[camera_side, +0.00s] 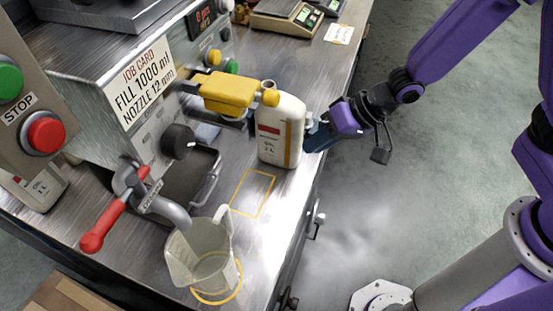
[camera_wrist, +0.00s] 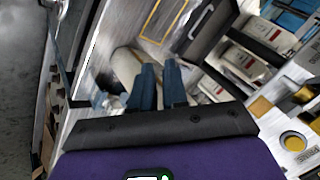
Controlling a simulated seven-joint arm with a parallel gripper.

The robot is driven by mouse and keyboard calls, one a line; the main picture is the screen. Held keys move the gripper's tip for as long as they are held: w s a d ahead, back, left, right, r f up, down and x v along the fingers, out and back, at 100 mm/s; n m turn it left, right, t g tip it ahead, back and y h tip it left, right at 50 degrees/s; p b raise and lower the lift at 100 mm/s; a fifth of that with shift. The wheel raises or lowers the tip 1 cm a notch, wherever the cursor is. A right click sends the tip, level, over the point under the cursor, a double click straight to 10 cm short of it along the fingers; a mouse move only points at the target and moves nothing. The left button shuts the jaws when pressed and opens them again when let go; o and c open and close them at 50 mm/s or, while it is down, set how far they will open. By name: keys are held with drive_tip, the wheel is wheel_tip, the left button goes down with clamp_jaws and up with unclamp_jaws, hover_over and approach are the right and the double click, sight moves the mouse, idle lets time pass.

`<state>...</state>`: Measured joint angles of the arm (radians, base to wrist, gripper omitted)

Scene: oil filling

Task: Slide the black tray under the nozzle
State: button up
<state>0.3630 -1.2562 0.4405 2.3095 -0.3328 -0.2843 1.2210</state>
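The black tray (camera_side: 187,186) lies low at the machine's front, with a looped grey handle facing the bench edge; part of it is hidden beneath the machine. It also shows in the wrist view (camera_wrist: 205,28). A grey curved nozzle (camera_side: 172,208) with a red lever ends above a clear measuring jug (camera_side: 202,255). My gripper (camera_side: 312,135) is at the right side of a white oil bottle (camera_side: 280,131), away from the tray. Its two blue fingers (camera_wrist: 160,68) show a narrow gap in the wrist view. I cannot tell whether they hold the bottle.
A yellow rectangle (camera_side: 252,193) marks bare bench between bottle and jug; the jug stands on a yellow ring (camera_side: 217,298). A scale (camera_side: 286,16) sits at the back. The bench edge drops to open floor.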

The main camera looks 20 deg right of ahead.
sight(209, 194)
drive_tip(key=w+a+f+m+y, duration=0.2)
drive_tip(key=a+f+m+y, duration=0.2)
drive_tip(key=a, duration=0.4)
drive_tip(key=shift+w+f+m, duration=0.4)
drive_tip(key=shift+f+m, duration=0.25)
drive_tip(key=shift+m, duration=0.75)
drive_tip(key=x, duration=1.7)
drive_tip(key=shift+s+a+r, duration=0.15)
drive_tip(key=shift+s+a, duration=0.05)
drive_tip(key=shift+a, duration=0.2)
clamp_jaws()
drive_tip(key=shift+d, duration=0.1)
